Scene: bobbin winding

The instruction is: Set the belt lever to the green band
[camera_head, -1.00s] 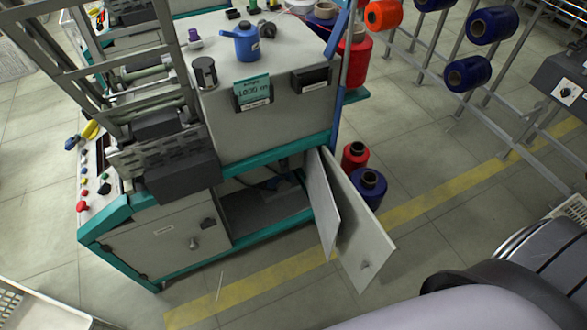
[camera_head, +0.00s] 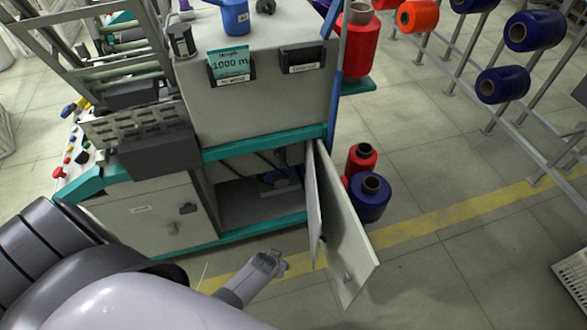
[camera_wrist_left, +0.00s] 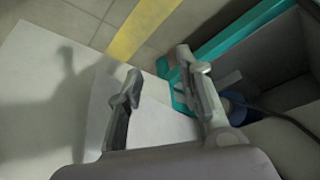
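The cabinet (camera_head: 258,204) low in the winding machine stands open, its light grey door (camera_head: 346,245) swung outward to the right. Inside it a blue part (camera_head: 280,180) and a dark cable show partly; I cannot make out the belt lever or a green band in either view. My left gripper (camera_head: 268,263) is in front of and below the cabinet opening, left of the door. In the left wrist view its fingers (camera_wrist_left: 158,65) are apart with nothing between them. There the blue part (camera_wrist_left: 235,106) lies right of the fingers. My right gripper is not in view.
The grey machine body (camera_head: 255,95) with teal frame edges rises above the opening. Red and blue bobbins (camera_head: 370,197) stand on the floor behind the door. A rack of blue and orange bobbins (camera_head: 502,85) is at upper right.

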